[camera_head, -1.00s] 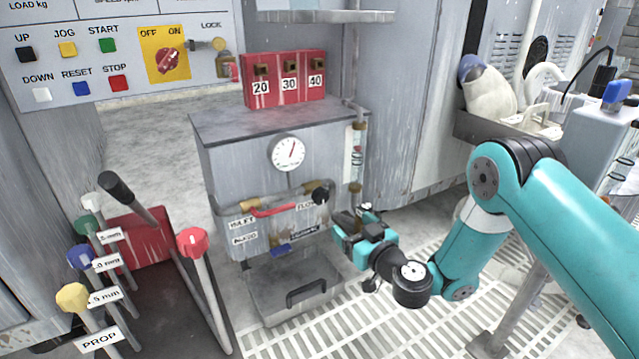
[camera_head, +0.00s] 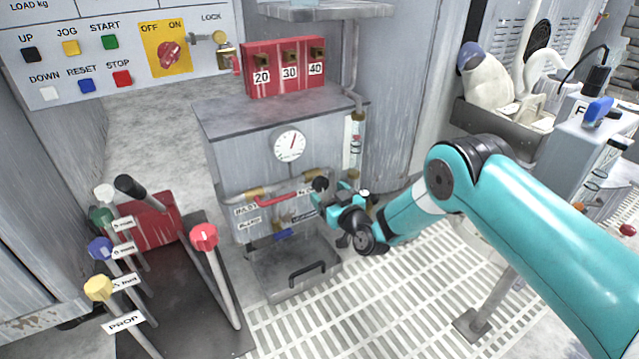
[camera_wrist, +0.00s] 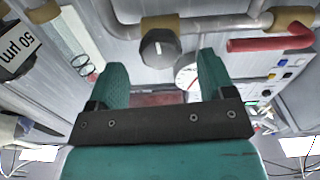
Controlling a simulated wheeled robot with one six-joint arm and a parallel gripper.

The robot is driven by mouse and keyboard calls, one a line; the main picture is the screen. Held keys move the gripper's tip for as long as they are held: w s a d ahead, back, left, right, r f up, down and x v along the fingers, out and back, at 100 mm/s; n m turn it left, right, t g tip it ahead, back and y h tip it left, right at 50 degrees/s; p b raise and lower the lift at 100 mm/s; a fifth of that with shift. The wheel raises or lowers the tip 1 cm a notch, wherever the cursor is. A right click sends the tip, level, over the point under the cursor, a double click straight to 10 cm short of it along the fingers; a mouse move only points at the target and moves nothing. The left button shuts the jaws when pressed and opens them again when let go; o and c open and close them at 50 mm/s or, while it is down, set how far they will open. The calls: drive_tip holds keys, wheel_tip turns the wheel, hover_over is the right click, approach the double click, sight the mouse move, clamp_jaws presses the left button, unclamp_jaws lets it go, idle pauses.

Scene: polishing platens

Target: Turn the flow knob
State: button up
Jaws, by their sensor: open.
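The flow knob is a black faceted knob (camera_head: 320,184) on the brass-fitted pipe at the front of the grey cabinet. In the wrist view the knob (camera_wrist: 160,47) shows ahead of my gripper (camera_wrist: 162,80), between the lines of its two teal fingers and a little beyond their tips. The fingers are apart with nothing between them. In the head view my gripper (camera_head: 318,204) is just below the knob, close to it; I cannot tell from there whether they touch. The FLOW label beside the knob is partly hidden.
A red-handled valve (camera_head: 278,200) is on the same pipe, left of the knob. A dial gauge (camera_head: 290,146) is above and a glass flow tube (camera_head: 355,145) stands to the right. Levers with coloured knobs stand at left.

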sight(323, 189)
drive_tip(key=b+x, duration=0.1)
drive_tip(key=x, duration=0.2)
drive_tip(key=b+x, duration=0.1)
drive_tip(key=shift+w+a+f+b, duration=0.15)
drive_tip(key=shift+f+b, duration=0.15)
drive_tip(key=shift+b, duration=0.05)
drive_tip(key=shift+w+a+r, duration=0.25)
drive_tip(key=shift+w+a, duration=0.05)
drive_tip(key=shift+w, duration=0.2)
drive_tip(key=c, duration=0.9)
drive_tip(key=shift+m, duration=0.4)
drive_tip(key=shift+m+p, duration=0.4)
drive_tip(key=shift+m, duration=0.5)
drive_tip(key=shift+s+m+p, duration=0.1)
drive_tip(key=shift+m+p, duration=0.4)
drive_tip(key=shift+m, duration=1.3)
